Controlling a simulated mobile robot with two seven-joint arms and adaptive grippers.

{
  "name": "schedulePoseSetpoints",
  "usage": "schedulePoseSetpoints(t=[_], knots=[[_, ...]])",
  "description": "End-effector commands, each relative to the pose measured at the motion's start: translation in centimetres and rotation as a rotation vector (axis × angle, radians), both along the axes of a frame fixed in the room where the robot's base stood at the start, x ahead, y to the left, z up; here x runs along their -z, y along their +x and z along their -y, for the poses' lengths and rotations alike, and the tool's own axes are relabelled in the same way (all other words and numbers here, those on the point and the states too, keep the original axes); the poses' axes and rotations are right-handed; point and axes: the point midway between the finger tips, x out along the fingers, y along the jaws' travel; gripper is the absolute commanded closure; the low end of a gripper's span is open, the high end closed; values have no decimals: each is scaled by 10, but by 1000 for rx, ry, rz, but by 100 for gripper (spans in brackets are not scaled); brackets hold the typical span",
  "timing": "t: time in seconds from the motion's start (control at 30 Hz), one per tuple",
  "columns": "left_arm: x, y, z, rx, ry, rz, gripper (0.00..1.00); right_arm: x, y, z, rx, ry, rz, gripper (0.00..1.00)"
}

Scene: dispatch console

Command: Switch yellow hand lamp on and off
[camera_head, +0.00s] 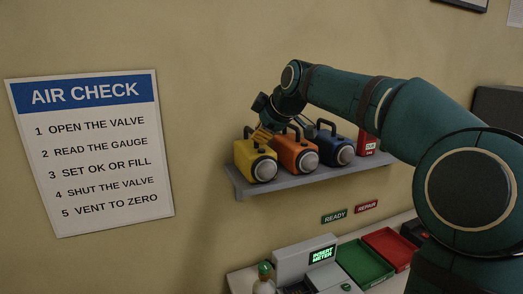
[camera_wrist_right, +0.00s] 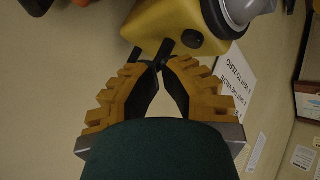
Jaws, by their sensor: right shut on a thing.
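The yellow hand lamp (camera_head: 247,157) stands at the left end of the wall shelf, its round grey lens facing out to the right. The lens shows no clear glow. My right gripper (camera_head: 261,136) reaches down to the lamp's top from above. In the right wrist view the gripper's fingertips (camera_wrist_right: 160,66) meet at the dark handle of the yellow lamp (camera_wrist_right: 172,25), shut on it. A dark round knob shows on the lamp body there. The fingers hide part of the handle. My left gripper is in neither view.
An orange lamp (camera_head: 291,155) and a blue lamp (camera_head: 327,147) stand close to the right on the shelf (camera_head: 300,180), with a red-and-white box (camera_head: 367,145) beyond. Below are a meter console (camera_head: 308,262), a green tray (camera_head: 365,262) and a red tray (camera_head: 388,246).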

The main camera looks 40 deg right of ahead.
Motion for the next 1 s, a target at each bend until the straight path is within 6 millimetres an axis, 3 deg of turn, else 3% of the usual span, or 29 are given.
schedulePoseSetpoints(t=[1.0], knots=[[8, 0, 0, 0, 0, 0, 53, 9, 0, 0, 0, 0, 0, 100]])
